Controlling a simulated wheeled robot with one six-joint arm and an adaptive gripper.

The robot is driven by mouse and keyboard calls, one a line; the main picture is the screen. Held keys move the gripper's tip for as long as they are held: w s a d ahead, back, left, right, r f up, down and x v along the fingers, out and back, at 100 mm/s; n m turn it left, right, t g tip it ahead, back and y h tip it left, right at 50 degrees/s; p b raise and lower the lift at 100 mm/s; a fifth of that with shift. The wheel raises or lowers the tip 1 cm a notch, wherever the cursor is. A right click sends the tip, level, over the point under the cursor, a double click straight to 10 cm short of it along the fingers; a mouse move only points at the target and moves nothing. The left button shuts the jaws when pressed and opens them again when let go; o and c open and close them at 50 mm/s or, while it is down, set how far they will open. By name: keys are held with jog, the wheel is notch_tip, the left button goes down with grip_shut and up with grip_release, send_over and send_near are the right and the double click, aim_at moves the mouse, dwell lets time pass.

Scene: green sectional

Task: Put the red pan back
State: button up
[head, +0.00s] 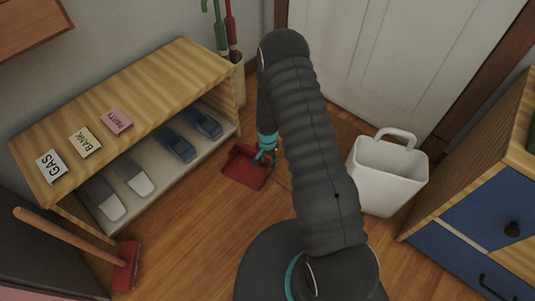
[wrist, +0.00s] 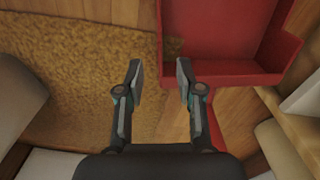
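The red pan (head: 245,167), a dustpan, lies on the wooden floor in front of the shoe shelf's right end. In the wrist view the pan (wrist: 238,72) fills the top right, with its tray and raised walls showing. A red strip, perhaps its handle, shows partly hidden behind the right finger. My gripper (wrist: 160,78) is open, with nothing seen between its fingers. The fingers appear near the pan's lower left corner, the right finger overlapping its edge in the picture; I cannot tell whether they touch. In the head view my gripper (head: 264,155) is small, at the pan's right side.
A red brush (head: 126,266) with a wooden handle leans at the lower left. The shoe shelf (head: 120,82) holds slippers and letters. A white bin (head: 390,180) stands right of my arm. A tan mat (wrist: 80,85) lies left of the pan. Blue drawers (head: 480,230) stand at right.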

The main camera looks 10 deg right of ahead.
aim_at(268, 168)
notch_tip(268, 168, down, 7)
jog(key=shift+r, duration=0.1)
dwell(0.4)
grip_shut()
